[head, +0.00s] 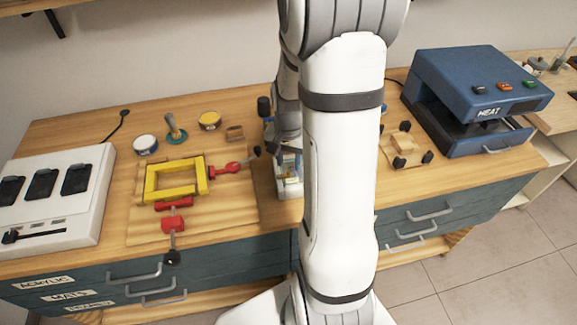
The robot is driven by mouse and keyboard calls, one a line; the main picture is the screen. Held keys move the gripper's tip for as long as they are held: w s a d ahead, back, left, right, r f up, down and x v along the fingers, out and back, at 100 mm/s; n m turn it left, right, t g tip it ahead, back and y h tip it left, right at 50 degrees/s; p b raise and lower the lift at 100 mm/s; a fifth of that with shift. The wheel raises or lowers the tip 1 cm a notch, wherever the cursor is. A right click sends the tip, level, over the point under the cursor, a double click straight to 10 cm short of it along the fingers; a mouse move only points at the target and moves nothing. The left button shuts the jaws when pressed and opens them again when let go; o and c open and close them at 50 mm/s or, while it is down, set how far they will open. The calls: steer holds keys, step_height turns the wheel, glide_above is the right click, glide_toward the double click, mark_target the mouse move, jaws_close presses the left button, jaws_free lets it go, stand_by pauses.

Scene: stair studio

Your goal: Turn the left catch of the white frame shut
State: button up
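A small white piece (289,187) shows at the middle of the bench, mostly hidden behind my arm; it may be part of the white frame. I cannot make out its left catch. The end of my arm reaches down over this spot, and my gripper (285,156) is small and partly covered there. Whether its fingers are open, shut or touching anything cannot be told.
Left of my gripper, a yellow frame (148,184) lies on a wooden board (235,222) with red clamps (173,224). A white switch panel (88,216) stands at far left. A blue heat press (440,75) and a small wooden jig (402,143) stand right.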

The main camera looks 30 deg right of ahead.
mark_target(289, 172)
steer(key=shift+r, duration=2.3)
steer(key=s+a+r+n+t, duration=0.3)
steer(key=s+a+r+n, duration=0.6)
steer(key=s+a+r, duration=0.3)
steer(key=shift+s+a, duration=0.3)
steer(key=shift+s, duration=0.05)
